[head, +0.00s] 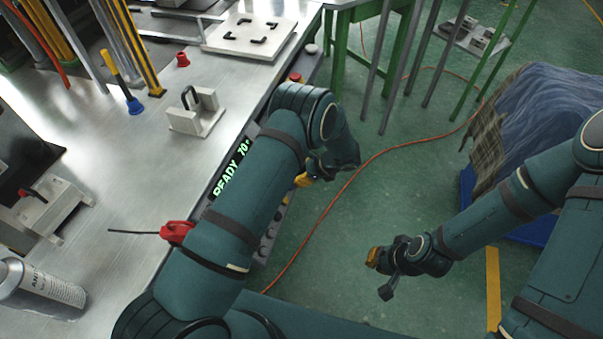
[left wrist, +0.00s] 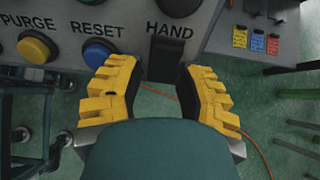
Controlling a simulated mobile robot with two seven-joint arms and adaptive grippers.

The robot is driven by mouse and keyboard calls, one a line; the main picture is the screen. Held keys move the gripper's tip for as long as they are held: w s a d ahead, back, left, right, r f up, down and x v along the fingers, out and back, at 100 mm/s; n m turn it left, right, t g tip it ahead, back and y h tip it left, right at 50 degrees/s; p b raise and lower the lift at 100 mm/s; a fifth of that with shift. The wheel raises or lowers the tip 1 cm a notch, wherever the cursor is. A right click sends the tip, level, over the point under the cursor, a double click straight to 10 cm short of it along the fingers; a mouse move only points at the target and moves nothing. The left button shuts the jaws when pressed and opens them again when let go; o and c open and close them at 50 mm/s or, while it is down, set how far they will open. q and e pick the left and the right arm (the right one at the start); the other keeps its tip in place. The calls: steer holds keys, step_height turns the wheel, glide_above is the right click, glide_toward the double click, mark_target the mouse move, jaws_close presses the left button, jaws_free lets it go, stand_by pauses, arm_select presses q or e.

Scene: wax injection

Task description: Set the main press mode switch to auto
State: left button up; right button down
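The press control panel (left wrist: 62,12) fills the top of the left wrist view. A black switch (left wrist: 164,58) sits on it just under the word HAND, and a dark round knob (left wrist: 178,5) is cut off above that word. My left gripper (left wrist: 158,82) is open, its yellow-padded fingers on either side of the lower part of the switch; contact cannot be told. In the head view the left gripper (head: 303,180) is mostly hidden by its own arm, at the front of the panel. My right gripper (head: 380,268) hangs over the floor, empty as far as I see.
A yellow button (left wrist: 34,46) and a blue button (left wrist: 98,53), labelled PURGE and RESET, lie left of the switch. The green READY display (head: 231,167) is beside my left arm. A steel bench (head: 110,190) stands left. An orange cable (head: 345,190) crosses the floor.

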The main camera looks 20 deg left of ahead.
arm_select(q)
steer(key=v, duration=1.2)
stand_by(0.4)
steer(key=s+f+n+g+h, duration=0.3)
steer(key=s+f+n+h, duration=0.45)
steer(key=s, duration=0.65)
steer(key=s+a+r+n+t+h, duration=0.1)
steer(key=s+r+n+t+h, duration=0.2)
steer(key=s+n, duration=0.6)
steer(key=n+t+h, duration=0.1)
steer(key=n+h, duration=0.1)
steer(key=n, duration=0.1)
steer(key=shift+s, duration=0.2)
steer(key=shift+a+n, duration=0.15)
steer(key=shift+n, duration=0.1)
